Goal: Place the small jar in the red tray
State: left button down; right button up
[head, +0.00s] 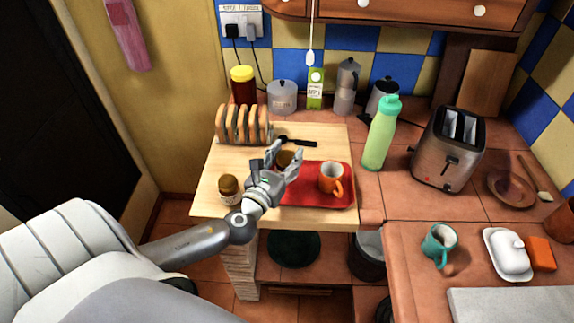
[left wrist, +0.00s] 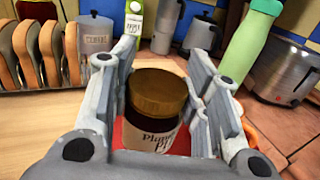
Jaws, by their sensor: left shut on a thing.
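My left gripper (head: 283,158) is shut on a small jar (head: 287,159) with a brown lid. In the left wrist view, the jar (left wrist: 158,105) stands upright between the two fingers, its pale label partly visible. The red tray (head: 308,197) lies on the wooden board, and the held jar is at its back left part. Red shows under the jar in the left wrist view. I cannot tell whether the jar touches the tray. My right gripper is not in view.
An orange mug (head: 330,182) stands in the tray's right part. Another brown-lidded jar (head: 229,190) stands on the board (head: 325,136) left of my gripper. A toast rack (head: 243,127) is behind, a green bottle (head: 380,138) to the right. The tray's front middle is clear.

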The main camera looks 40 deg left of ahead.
pick_arm(q)
jog(key=shift+w+a+f, duration=0.15)
jog(key=shift+w+f, duration=0.25)
jog(key=shift+f, duration=0.1)
jog(key=f, duration=0.3)
jog(key=shift+w+a, duration=0.15)
jog(key=shift+w, duration=0.05)
jog(key=shift+f, duration=0.25)
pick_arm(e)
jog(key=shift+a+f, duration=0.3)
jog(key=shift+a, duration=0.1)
pick_arm(q)
jog(key=shift+f+b, duration=0.2)
jog(key=shift+b, duration=0.2)
jog(key=c, duration=0.8)
grip_release()
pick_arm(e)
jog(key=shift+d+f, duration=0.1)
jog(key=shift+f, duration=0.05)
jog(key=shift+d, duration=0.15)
